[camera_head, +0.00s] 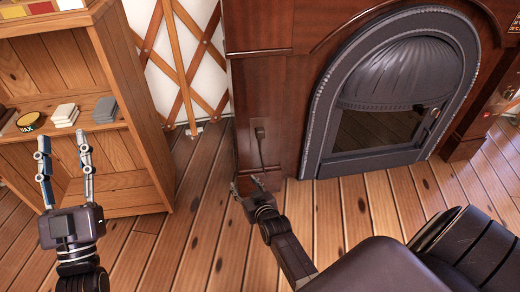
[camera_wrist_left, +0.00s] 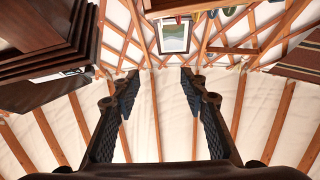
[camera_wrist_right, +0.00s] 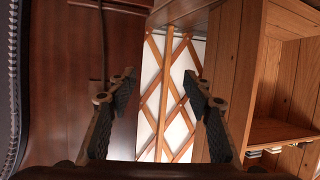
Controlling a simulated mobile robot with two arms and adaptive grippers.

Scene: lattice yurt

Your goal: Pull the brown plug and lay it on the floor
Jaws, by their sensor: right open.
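The brown plug (camera_head: 260,135) sits in a socket low on the dark wooden fireplace surround, in the head view. Its dark cord (camera_head: 262,157) hangs down from it. My right gripper (camera_head: 247,184) is open and empty, below the plug and in front of the surround. In the right wrist view a dark cord (camera_wrist_right: 103,40) runs along the panel at upper left, above the left finger; the plug is not clear there. My left gripper (camera_head: 63,152) is open and empty in front of the shelf, far left of the plug.
A wooden shelf (camera_head: 148,130) with small stacks and a tin (camera_head: 31,122) stands at left. The dark fireplace door (camera_head: 405,95) is at right. The plank floor (camera_head: 200,225) is clear between shelf and fireplace. A lattice wall (camera_head: 182,55) stands behind.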

